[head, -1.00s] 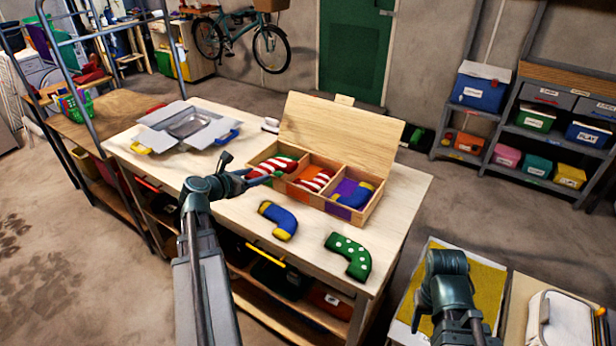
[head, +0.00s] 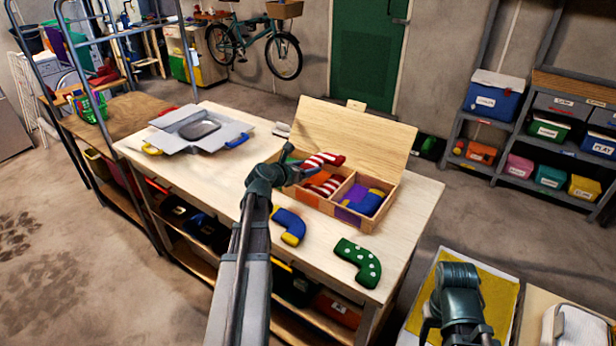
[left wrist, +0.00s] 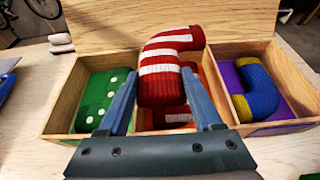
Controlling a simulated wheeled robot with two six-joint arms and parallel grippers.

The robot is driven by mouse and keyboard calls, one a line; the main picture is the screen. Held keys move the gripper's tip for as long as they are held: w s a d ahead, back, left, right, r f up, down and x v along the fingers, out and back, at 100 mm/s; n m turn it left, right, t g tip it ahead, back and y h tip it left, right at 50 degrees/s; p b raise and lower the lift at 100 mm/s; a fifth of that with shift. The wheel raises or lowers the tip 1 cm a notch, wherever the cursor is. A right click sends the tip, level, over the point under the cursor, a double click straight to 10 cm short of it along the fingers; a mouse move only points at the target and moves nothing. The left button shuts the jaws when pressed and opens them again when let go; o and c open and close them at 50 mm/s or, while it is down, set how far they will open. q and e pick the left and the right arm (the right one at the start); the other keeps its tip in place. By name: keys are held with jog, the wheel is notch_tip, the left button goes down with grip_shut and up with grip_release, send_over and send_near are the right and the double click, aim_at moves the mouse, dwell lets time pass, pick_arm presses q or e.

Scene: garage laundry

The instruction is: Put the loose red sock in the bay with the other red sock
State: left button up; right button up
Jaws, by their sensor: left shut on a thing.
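My left gripper (left wrist: 162,92) is shut on the loose red sock (left wrist: 170,68), which has white stripes. In the head view the gripper (head: 304,172) holds this sock (head: 326,159) over the wooden box (head: 392,203). The other red sock (head: 327,184) lies in the orange middle bay, below the held one. In the left wrist view the held sock largely hides that other red sock (left wrist: 174,115). My right arm shows at the lower right, but its gripper is not in view.
The left bay holds a green dotted sock (left wrist: 104,95); the right, purple bay holds a blue sock (left wrist: 261,90). A loose blue sock (head: 289,224) and a green dotted sock (head: 358,263) lie in front of the box. The box lid (head: 355,133) stands open behind.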

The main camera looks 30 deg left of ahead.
pick_arm(q)
jog(key=shift+w+d+f+b, duration=0.1)
jog(key=shift+w+f+b, duration=0.05)
jog(key=shift+f+b, duration=0.75)
jog(key=shift+w+d+f+b, duration=0.1)
jog(key=shift+f+b, duration=0.75)
jog(key=shift+f, duration=0.05)
jog(key=shift+a+f, duration=0.1)
jog(key=shift+f+b, duration=0.55)
jog(key=shift+b, duration=0.1)
jog(key=o, duration=1.4)
jog(key=shift+c, duration=0.2)
jog(key=shift+r, duration=0.1)
